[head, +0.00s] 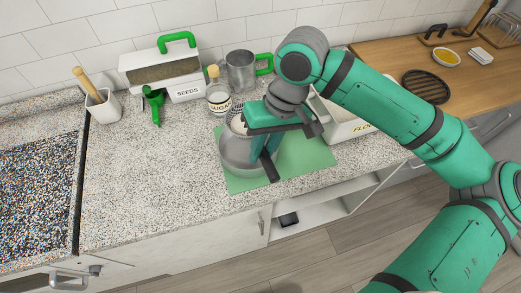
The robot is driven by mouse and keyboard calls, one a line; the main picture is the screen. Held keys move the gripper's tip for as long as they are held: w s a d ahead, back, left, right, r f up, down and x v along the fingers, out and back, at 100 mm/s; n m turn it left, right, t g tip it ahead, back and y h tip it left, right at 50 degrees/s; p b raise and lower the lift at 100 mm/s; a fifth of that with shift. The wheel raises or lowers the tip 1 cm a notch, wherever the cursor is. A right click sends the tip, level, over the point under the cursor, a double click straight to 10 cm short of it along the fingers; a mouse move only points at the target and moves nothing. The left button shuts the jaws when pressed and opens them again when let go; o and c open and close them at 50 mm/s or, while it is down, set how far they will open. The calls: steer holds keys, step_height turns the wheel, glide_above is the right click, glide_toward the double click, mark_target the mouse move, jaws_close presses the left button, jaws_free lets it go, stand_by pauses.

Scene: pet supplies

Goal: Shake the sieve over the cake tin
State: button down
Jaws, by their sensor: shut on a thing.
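The cake tin (233,158), a grey round vessel, stands on the green mat at the middle of the counter. My gripper (268,166) points down at the tin's right side and overlaps it in the picture. It is shut on what appears to be the sieve (236,113), whose meshed, rounded part shows above the tin's back, just left of my gripper. The sieve's handle and the grip on it are mostly hidden by my gripper. I cannot tell how much space lies between sieve and tin, or what is in either.
The green mat (307,152) lies under the tin. Close behind stand a SUGAR jar (220,98), a metal mug with green handle (240,72) and a SEEDS box (160,72). A FLOUR container (345,124) is right, partly behind my arm. The counter left of the mat is clear.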

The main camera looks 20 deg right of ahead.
steer(key=shift+w+a, duration=0.15)
steer(key=shift+a, duration=0.4)
steer(key=shift+d, duration=0.7)
steer(key=shift+s+a, duration=0.1)
steer(key=shift+s, duration=0.15)
steer(key=shift+w, duration=0.1)
